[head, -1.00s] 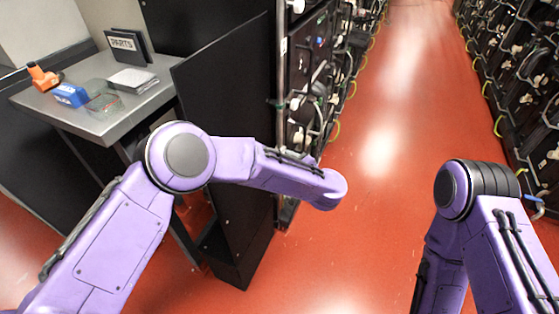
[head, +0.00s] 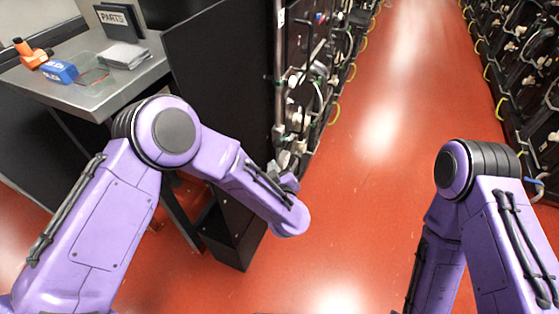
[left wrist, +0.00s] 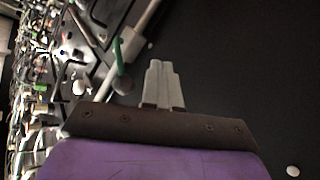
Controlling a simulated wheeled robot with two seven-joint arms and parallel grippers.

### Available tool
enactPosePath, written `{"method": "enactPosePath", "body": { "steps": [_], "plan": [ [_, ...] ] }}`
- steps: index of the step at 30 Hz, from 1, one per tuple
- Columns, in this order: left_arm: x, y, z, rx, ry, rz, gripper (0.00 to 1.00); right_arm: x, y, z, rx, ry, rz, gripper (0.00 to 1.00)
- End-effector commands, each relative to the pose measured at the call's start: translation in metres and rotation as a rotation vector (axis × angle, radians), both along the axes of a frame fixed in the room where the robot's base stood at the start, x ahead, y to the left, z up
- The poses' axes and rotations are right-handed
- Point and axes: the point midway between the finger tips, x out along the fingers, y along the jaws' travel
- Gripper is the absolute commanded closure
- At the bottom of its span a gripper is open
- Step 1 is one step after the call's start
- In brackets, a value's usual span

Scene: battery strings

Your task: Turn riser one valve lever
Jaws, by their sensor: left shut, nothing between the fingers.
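In the left wrist view my left gripper (left wrist: 161,68) has its pale fingers together, with nothing between them. Just left of the fingertips is a thin green piece (left wrist: 118,58) with a rounded grey end. I cannot tell if it is the riser one valve lever. The fingers look apart from it. In the head view my left arm reaches to the lower end of the left rack (head: 305,90), and its gripper is mostly hidden by the wrist. No valve lever can be made out there. My right arm shows at the right, but its gripper is out of view.
A black panel (head: 220,85) stands between the rack and a grey bench (head: 95,95). The bench carries an orange tool (head: 30,53), a blue box (head: 60,71) and a PARTS sign (head: 115,20). Another rack (head: 520,70) lines the right. The red aisle floor (head: 385,150) is clear.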

Motion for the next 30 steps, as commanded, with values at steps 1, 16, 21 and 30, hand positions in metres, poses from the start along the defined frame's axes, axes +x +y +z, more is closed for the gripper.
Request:
{"method": "enactPosePath", "body": {
  "steps": [1, 16, 21, 30],
  "plan": [
    [0.005, 0.01, -0.042, -0.069, -0.055, -0.065, 1.0, -0.003, 0.001, -0.042, 0.009, 0.027, 0.019, 0.57],
    [0.012, 0.039, -0.071, -0.922, -0.876, -0.778, 1.0, -0.047, 0.007, -0.243, 0.13, 0.374, 0.263, 0.57],
    [-0.013, 0.051, -0.073, -1.08, -0.944, -0.985, 1.0, -0.056, 0.006, -0.263, 0.153, 0.441, 0.309, 0.57],
    [-0.002, 0.039, -0.04, -1.103, -0.951, -1.036, 1.0, -0.059, 0.006, -0.259, 0.157, 0.456, 0.319, 0.57]
  ]
}}
